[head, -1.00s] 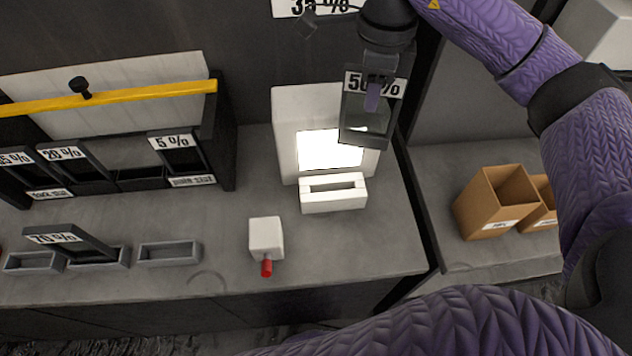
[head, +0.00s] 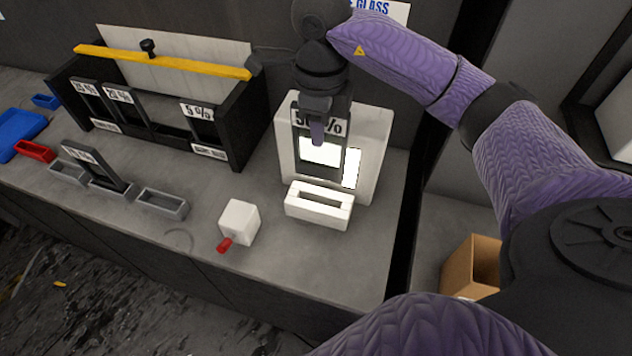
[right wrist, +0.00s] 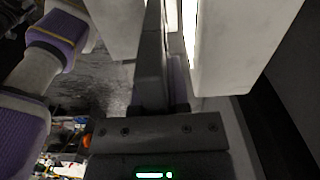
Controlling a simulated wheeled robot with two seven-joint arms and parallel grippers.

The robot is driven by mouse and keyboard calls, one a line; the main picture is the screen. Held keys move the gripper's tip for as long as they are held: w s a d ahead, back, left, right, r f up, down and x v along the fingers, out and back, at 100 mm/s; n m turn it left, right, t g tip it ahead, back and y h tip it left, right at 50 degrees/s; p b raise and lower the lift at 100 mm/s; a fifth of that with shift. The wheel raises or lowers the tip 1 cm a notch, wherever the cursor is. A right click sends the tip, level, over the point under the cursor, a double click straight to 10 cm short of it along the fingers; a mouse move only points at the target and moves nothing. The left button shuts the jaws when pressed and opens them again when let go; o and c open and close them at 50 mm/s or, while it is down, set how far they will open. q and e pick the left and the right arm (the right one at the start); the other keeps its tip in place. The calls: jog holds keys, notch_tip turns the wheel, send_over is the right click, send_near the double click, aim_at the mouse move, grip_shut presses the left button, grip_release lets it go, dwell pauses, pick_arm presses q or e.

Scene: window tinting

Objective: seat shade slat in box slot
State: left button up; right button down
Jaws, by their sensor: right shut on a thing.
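The shade slat (head: 335,125) is a dark frame with a "50 %" label, upright in the head view. My right gripper (head: 316,131) is shut on its upper part. The slat hangs in front of the white lit box (head: 372,140). Its lower end is above or just behind the white slotted block (head: 318,213); I cannot tell whether it touches the slot. In the right wrist view the dark slat (right wrist: 152,65) shows edge-on, between white surfaces. My left gripper is not in view.
A black rack (head: 247,130) with labelled slats and a yellow bar (head: 160,62) stands left. A white cube (head: 240,220) with a red knob (head: 224,245) sits in front. Grey trays (head: 163,203) lie further left. A cardboard box (head: 468,265) is at right.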

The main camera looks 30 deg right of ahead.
aim_at(320, 176)
notch_tip(320, 176, down, 8)
jog(key=shift+r+b, duration=0.15)
jog(key=shift+b, duration=0.25)
notch_tip(320, 176, down, 4)
jog(key=shift+f+b, duration=0.1)
jog(key=shift+b, duration=0.25)
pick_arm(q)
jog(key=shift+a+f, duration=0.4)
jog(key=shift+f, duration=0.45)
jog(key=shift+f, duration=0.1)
pick_arm(e)
jog(key=c, duration=0.6)
grip_release()
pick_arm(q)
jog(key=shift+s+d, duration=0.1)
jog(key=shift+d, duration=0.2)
